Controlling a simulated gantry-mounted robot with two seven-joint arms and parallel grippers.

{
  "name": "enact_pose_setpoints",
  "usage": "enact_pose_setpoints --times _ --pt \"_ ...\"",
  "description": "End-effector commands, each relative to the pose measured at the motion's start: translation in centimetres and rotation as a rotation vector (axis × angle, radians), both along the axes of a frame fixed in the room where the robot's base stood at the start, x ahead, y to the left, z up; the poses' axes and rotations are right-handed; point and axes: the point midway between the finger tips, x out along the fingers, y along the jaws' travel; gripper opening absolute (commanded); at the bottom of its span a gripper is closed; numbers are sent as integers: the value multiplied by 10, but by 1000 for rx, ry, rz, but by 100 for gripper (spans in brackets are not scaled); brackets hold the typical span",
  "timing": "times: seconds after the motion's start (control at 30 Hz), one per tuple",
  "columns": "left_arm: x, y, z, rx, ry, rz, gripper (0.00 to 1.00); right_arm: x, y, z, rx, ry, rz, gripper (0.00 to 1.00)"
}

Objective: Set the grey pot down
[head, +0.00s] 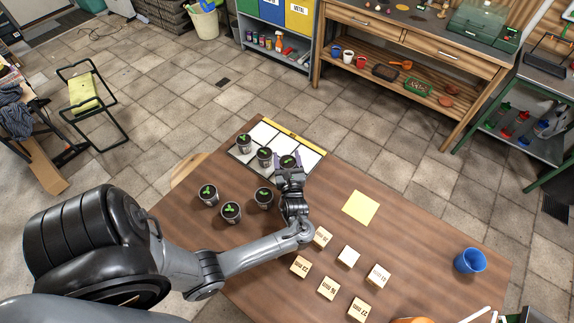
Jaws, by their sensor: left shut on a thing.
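My left gripper (288,170) is shut on a small grey pot (288,161) with a green-marked dark top, at the far side of the wooden table. The pot is at the white-panelled board (308,159) with a yellow back strip (290,136); my fingers hide its lower part, so I cannot tell whether it touches the board. Two similar pots, one at the far left (243,144) and one beside the gripper (264,157), stand on the board. My right gripper is not in view.
Three more pots (230,212) stand on the table left of my wrist. Several lettered wooden blocks (328,287), a yellow paper square (361,208) and a blue cup (469,261) lie to the right. The board's right panel is clear.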

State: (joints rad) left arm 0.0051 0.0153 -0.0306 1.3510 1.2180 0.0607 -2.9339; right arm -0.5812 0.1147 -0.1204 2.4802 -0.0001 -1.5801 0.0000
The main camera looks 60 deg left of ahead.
Motion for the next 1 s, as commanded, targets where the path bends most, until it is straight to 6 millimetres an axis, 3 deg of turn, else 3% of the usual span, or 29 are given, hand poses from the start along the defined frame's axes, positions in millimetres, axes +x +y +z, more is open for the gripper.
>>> enact_pose_setpoints --times 0.23,0.73,0.77,0.9,1.0 --pt "0 -1 -30 0 1 -1 32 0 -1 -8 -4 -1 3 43" --pt "0 -1 -37 0 0 -1 32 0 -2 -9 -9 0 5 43" --pt "0 -1 -37 -1 -1 -1 71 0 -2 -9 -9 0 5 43" --pt "0 -1 -37 -1 0 -1 92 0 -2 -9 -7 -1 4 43" --pt "0 -1 -37 -1 0 -1 92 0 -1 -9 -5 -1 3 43"
